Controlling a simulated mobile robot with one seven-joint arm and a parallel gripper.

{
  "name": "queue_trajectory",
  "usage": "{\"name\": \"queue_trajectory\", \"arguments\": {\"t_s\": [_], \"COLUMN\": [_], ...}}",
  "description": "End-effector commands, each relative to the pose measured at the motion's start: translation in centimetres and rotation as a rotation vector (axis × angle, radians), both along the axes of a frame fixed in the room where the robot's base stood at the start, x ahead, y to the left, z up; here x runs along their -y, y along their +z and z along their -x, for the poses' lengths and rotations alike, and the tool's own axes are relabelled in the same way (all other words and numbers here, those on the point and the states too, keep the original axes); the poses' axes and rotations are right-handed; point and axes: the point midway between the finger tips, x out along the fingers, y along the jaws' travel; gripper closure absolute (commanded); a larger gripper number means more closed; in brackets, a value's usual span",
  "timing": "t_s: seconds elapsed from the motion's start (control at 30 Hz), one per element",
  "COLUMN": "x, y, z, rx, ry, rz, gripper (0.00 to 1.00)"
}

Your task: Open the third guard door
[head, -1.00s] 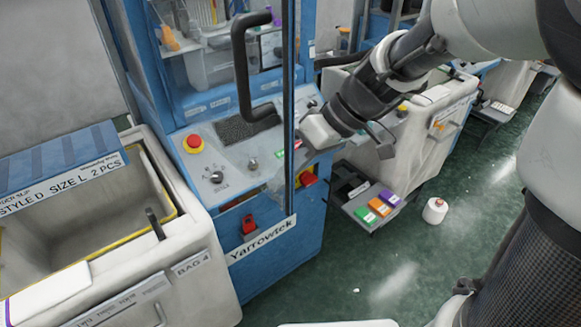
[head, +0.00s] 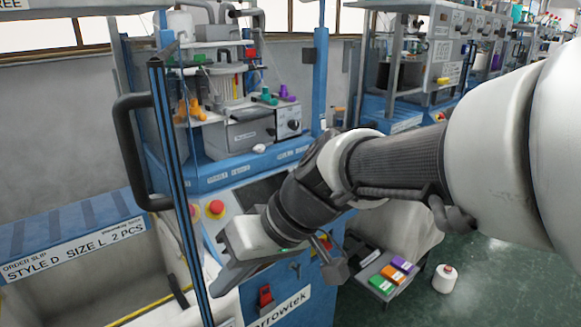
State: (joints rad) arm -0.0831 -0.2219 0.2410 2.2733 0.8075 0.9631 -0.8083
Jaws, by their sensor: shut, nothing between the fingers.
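The guard door (head: 180,190) stands swung out on the left of the blue machine. Its blue-and-black upright edge faces me, and its black handle (head: 128,150) is on the left side. The machine's interior (head: 235,110) shows uncovered to the right of the door, with yarn cones and a grey unit inside. My gripper (head: 222,282) is shut and empty, low in front of the machine's control panel. Its fingers point left toward the door's inner side, close to the lower upright. I cannot tell whether they touch it.
A red stop button (head: 216,208) is on the panel beside the door. A bin with an order slip (head: 75,245) stands at left. A tray of coloured boxes (head: 385,290) and a white cone (head: 445,279) on the floor are at right.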

Motion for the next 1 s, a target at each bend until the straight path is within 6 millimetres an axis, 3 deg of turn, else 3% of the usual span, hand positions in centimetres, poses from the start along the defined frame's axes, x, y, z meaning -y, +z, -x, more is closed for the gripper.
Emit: {"name": "queue_trajectory", "arguments": {"t_s": [0.3, 1.0], "x": [-1.21, -1.21], "y": [0.02, -0.09], "z": [0.49, -0.20], "rx": [0.001, 0.000], "ry": [0.001, 0.000], "rz": [0.000, -0.001], "gripper": [1.00, 1.00]}}
